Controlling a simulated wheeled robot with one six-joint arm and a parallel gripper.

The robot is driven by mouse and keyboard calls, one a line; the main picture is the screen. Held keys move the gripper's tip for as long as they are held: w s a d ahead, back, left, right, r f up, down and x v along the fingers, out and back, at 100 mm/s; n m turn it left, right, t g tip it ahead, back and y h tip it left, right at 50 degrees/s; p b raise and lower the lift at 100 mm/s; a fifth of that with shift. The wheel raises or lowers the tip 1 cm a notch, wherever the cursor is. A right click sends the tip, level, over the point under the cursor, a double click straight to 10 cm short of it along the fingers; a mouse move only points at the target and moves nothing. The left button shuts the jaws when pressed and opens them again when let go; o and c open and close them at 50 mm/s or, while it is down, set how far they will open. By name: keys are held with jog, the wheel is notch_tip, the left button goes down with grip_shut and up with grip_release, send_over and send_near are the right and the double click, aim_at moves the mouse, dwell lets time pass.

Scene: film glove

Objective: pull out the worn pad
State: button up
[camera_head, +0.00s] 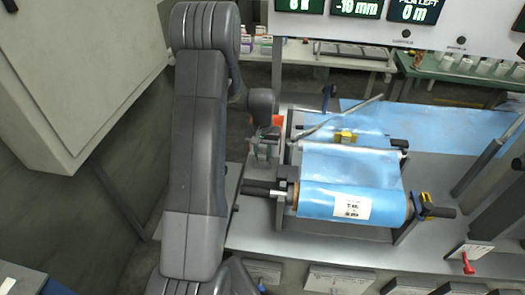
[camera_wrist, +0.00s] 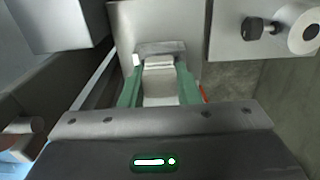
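My gripper (camera_wrist: 160,68) has two green fingers, one on each side of a pale block (camera_wrist: 159,86) that looks like the worn pad. The block sits at a grey metal holder (camera_wrist: 160,47) on a light panel. The fingers lie close along its sides; whether they press on it cannot be told. In the head view my gripper (camera_head: 263,152) points down at the left end of the film roller stand, and the pad is hidden there.
A blue film roll (camera_head: 320,200) with a white label lies in its stand just right of my gripper. A slanted metal bar (camera_head: 335,118) is above it. A grey cabinet (camera_head: 70,70) is at the left. A black knob (camera_wrist: 252,28) sticks out at the upper right of the wrist view.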

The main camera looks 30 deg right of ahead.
aim_at(263, 150)
jog(key=shift+r, duration=0.55)
jog(key=shift+c, duration=0.2)
dwell(0.3)
jog(key=shift+r+p, duration=1.35)
jog(key=shift+r, duration=0.95)
jog(key=shift+r, duration=0.15)
jog(key=shift+r+p, duration=0.75)
jog(key=shift+r, duration=0.65)
jog(key=shift+f, duration=0.1)
